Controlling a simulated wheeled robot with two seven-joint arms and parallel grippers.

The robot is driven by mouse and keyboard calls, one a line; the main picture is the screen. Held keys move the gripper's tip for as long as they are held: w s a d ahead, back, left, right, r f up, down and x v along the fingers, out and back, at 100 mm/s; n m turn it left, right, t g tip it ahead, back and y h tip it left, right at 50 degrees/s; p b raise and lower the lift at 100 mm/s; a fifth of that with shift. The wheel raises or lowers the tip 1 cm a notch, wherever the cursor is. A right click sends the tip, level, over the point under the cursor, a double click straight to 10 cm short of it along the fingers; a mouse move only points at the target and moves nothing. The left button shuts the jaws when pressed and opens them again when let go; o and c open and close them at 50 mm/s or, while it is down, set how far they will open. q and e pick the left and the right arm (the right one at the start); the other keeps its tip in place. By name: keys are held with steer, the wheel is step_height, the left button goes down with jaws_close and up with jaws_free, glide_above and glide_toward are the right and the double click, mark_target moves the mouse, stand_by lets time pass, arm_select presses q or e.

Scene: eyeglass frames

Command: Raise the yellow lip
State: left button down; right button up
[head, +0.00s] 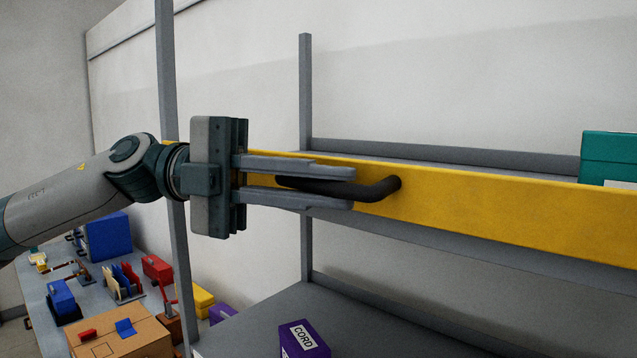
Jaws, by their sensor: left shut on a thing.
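The yellow lip (480,212) is a long flat bar along the front edge of the upper grey shelf, running from the middle to the right edge of the head view. A dark curved handle (380,190) sticks out from it. My left gripper (352,188) comes in from the left, with one finger above the handle and one below. It is shut on the handle, and its fingers hide part of the handle and of the lip's left end. My right gripper is not in view.
A grey upright post (170,80) stands just behind my left gripper. A teal box (608,158) sits on the upper shelf. A purple box marked CORD (304,340) is on the lower shelf (370,325). A cluttered table with a blue box (106,236) and a cardboard box (125,340) is at the lower left.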

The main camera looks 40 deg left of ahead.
arm_select(q)
steer(key=shift+w+r+n, duration=0.25)
steer(key=shift+r+n, duration=0.1)
steer(key=shift+n, duration=0.25)
steer(key=c, duration=1.8)
jaws_free()
steer(key=shift+o, duration=0.2)
steer(key=shift+a, duration=0.1)
